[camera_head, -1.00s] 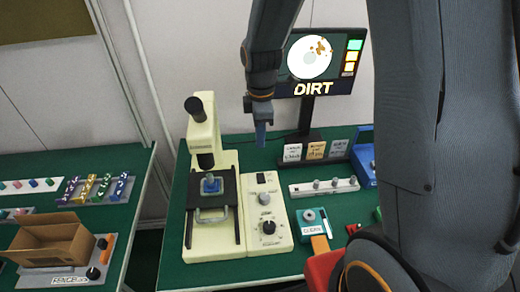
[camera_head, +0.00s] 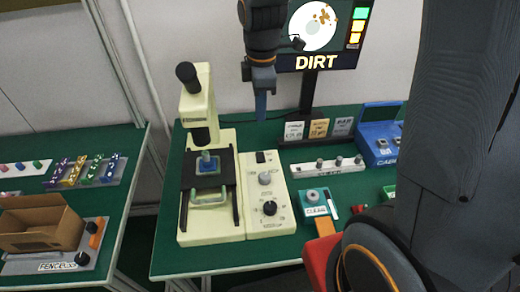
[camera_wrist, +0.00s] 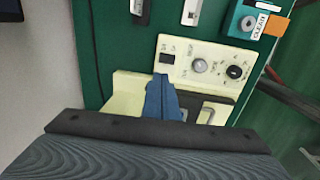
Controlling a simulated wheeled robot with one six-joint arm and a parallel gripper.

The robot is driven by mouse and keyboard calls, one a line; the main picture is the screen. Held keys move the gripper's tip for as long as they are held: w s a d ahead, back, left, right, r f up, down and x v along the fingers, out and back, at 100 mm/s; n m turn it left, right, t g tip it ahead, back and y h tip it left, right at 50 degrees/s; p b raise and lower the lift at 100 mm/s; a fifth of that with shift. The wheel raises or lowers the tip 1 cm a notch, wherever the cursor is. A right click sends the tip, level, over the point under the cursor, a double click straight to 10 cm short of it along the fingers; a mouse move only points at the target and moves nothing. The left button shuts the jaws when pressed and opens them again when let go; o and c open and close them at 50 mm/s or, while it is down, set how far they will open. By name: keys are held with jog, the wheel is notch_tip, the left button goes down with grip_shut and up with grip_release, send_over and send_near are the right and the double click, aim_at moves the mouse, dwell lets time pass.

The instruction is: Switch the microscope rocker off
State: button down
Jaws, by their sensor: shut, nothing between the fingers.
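A cream microscope (camera_head: 197,105) stands on the green bench, with its black stage and a blue item (camera_head: 207,163) on it. Its control panel (camera_head: 268,221) lies to the right of the stage. The small dark rocker (camera_head: 261,157) is at the panel's back end, with a grey knob and a black dial in front of it; its on or off position is too small to tell. In the wrist view the rocker (camera_wrist: 167,58) lies just beyond the blue fingertips. My gripper (camera_head: 261,107) is shut and empty, pointing down above and behind the panel; it also shows in the wrist view (camera_wrist: 161,80).
A monitor (camera_head: 318,35) reading DIRT stands behind. A white strip with knobs (camera_head: 325,166), label cards (camera_head: 318,129) and a blue box (camera_head: 380,135) are to the right. A CLEAN unit (camera_head: 316,200) is beside the panel. A cardboard box (camera_head: 40,222) sits on the left table.

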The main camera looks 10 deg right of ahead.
aim_at(260, 154)
jog(key=shift+s+f+b, duration=0.2)
jog(key=shift+s+b, duration=0.45)
jog(key=shift+b, duration=1.1)
jog(key=shift+r, duration=0.1)
jog(key=f, duration=0.4)
jog(key=w+f, duration=0.1)
jog(key=f, duration=0.4)
jog(key=f+p, duration=0.1)
jog(key=f, duration=0.4)
jog(key=shift+w+d, duration=0.15)
jog(key=shift+w, duration=0.15)
